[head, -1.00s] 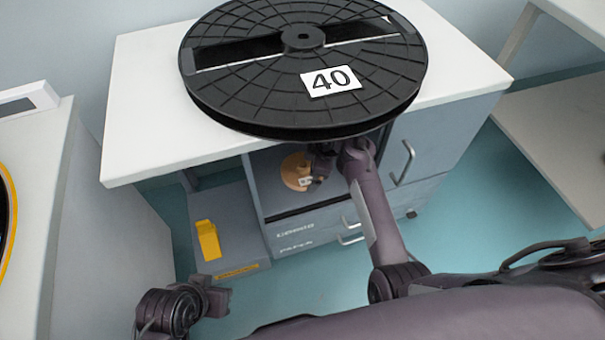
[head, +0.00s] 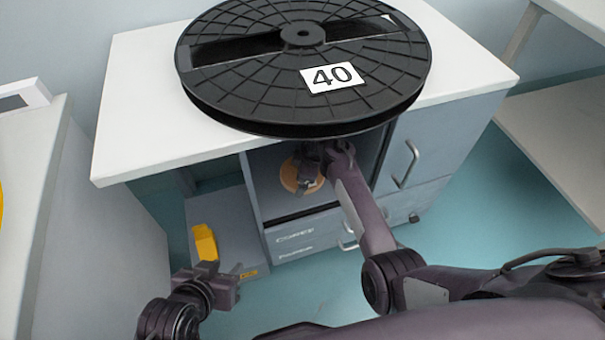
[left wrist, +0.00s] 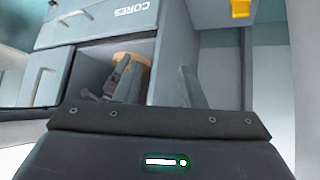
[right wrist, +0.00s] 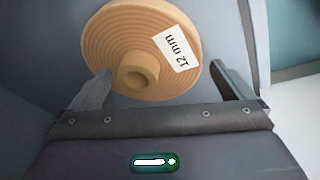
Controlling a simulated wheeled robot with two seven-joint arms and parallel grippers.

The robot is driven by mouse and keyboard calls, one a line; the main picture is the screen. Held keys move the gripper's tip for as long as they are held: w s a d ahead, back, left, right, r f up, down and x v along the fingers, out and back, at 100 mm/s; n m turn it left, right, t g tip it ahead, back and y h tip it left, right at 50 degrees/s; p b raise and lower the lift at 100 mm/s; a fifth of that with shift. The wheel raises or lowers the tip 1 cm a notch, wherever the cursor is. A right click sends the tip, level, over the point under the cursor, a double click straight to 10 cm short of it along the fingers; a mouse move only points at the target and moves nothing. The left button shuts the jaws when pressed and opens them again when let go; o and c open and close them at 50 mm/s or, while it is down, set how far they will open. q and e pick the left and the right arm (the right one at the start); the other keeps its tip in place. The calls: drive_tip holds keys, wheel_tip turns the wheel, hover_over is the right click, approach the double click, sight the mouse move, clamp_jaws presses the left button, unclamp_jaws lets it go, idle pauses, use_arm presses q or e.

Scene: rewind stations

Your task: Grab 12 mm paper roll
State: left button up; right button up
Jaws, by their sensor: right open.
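The tan 12 mm paper roll (head: 289,176) stands in the open compartment of the grey cabinet, under the worktop. In the right wrist view the roll (right wrist: 115,45) shows its round face, a hub and a white "12 mm" label. My right gripper (right wrist: 168,82) is open, its fingers apart on either side of the lower part of the roll; nothing shows gripped, and contact cannot be told. In the head view my right gripper (head: 308,180) partly hides the roll. My left gripper (head: 245,276) is open and empty, low in front of the cabinet; its camera also sees the roll (left wrist: 143,62).
A large black reel (head: 380,75) marked 40 lies on the white worktop (head: 140,120), overhanging its front edge above the compartment. A yellow object (head: 205,243) sits on a low grey box (head: 228,215) at the left. A drawer marked "CORES" (left wrist: 115,20) is below the compartment.

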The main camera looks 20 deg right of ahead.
drive_tip(key=c, duration=1)
drive_tip(key=shift+o, duration=0.2)
drive_tip(key=shift+r, duration=0.1)
